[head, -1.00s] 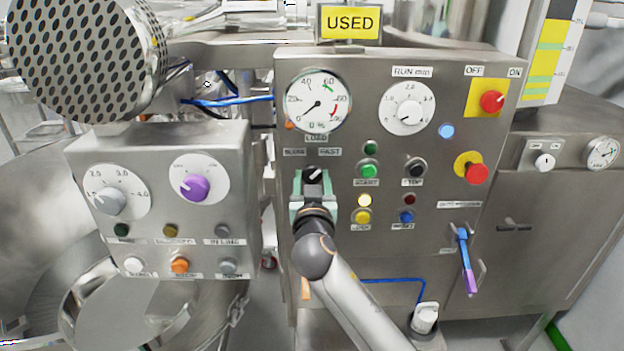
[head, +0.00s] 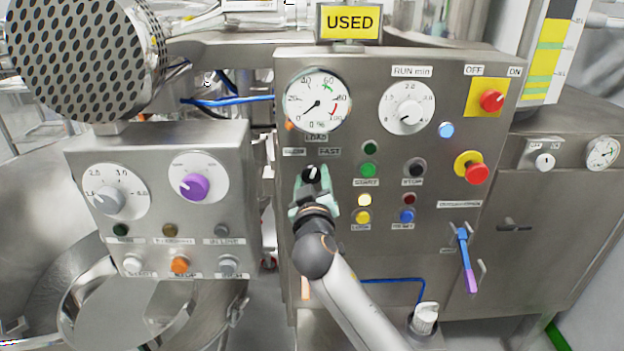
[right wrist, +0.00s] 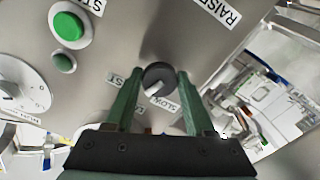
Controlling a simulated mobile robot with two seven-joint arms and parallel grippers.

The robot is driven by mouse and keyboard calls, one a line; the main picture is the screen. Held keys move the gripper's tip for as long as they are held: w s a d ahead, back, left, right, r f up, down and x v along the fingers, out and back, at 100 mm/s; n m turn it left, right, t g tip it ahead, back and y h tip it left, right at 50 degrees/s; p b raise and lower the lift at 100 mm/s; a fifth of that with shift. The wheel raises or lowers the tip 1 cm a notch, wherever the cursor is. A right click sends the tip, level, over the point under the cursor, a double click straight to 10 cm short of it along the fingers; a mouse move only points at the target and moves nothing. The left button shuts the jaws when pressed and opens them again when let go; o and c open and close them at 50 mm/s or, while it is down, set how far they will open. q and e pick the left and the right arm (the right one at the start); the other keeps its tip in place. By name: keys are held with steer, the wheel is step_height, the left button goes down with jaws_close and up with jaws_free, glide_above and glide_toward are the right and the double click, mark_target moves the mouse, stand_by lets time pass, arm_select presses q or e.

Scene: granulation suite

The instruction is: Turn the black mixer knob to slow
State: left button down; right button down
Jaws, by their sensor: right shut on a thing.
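The black mixer knob (head: 311,174) sits on the steel panel below the SLOW label (head: 293,152) and the FAST label (head: 329,151). Its white pointer stands nearly upright, between the two labels. My right gripper (head: 314,187) is shut on the knob, with its green fingers tilted. In the right wrist view the knob (right wrist: 158,76) lies between the two fingertips (right wrist: 160,80). The SLOW label (right wrist: 165,103) and part of the FAST label (right wrist: 118,80) show near the fingers there. My left gripper is out of view.
A green START button (head: 368,170) and a yellow button (head: 362,216) lie close to the right of the gripper. The load gauge (head: 318,100) is above. A red emergency button (head: 476,173) is farther right. A separate panel with a purple knob (head: 195,187) stands left.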

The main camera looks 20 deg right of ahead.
steer(key=n, duration=0.6)
steer(key=shift+r, duration=0.1)
steer(key=n, duration=0.6)
steer(key=shift+r+n, duration=0.1)
steer(key=shift+n, duration=0.2)
stand_by(0.3)
steer(key=shift+c, duration=1.3)
jaws_free()
steer(key=b+v, duration=0.1)
steer(key=v, duration=1.1)
steer(key=shift+s+b, duration=0.3)
steer(key=shift+b, duration=0.05)
